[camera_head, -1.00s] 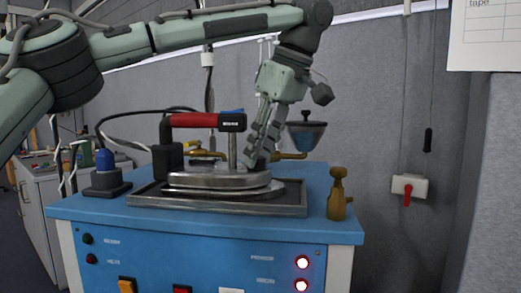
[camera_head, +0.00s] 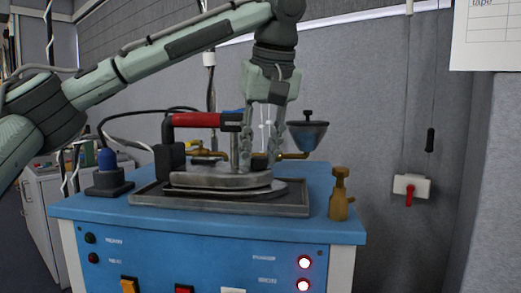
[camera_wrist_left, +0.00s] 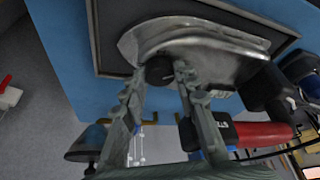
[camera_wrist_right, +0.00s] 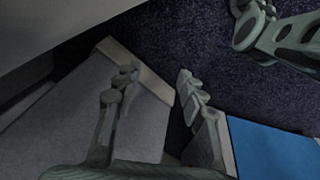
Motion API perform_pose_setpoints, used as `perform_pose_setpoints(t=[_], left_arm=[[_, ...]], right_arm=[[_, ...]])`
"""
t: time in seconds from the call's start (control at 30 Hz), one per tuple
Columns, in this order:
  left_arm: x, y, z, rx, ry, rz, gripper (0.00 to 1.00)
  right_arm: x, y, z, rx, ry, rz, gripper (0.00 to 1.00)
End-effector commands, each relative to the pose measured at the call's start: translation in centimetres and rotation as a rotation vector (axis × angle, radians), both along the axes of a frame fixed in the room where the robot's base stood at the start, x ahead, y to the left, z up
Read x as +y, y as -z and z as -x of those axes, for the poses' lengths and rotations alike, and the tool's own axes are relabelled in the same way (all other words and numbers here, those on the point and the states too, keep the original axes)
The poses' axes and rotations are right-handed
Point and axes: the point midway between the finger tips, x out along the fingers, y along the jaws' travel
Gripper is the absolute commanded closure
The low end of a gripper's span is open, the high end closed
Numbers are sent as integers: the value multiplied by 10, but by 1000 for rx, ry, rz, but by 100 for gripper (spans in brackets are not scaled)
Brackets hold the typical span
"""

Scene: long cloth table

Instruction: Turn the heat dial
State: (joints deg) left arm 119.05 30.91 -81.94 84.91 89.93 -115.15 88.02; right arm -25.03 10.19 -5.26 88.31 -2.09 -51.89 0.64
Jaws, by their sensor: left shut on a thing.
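A steam iron with a red handle (camera_head: 195,120) and a metal body (camera_head: 215,181) rests on the tray on the blue workbench. The heat dial (camera_wrist_left: 160,70) is a dark round knob at the edge of the iron's body in the left wrist view.
The dark tray (camera_head: 150,197) lies on the blue bench top (camera_head: 90,205). A cable runs from the iron's left. Floor shows around the right gripper.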

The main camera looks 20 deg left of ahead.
Motion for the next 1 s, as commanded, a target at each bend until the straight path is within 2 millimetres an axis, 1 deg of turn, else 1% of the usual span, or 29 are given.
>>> perform_pose_setpoints(t=[0.2,0.57,0.6,0.7,0.77,1.0], left_arm=[[0,1,0,2,41,1,100],[0,1,1,3,46,0,100],[0,1,1,2,45,0,70],[0,1,1,2,45,0,57],[0,1,1,2,45,0,50],[0,0,0,1,44,0,50]], right_arm=[[0,0,0,0,0,0,60],[0,0,0,0,0,0,60],[0,0,0,0,0,0,60],[0,0,0,0,0,0,60],[0,0,0,0,0,0,60],[0,0,1,1,0,0,60]])
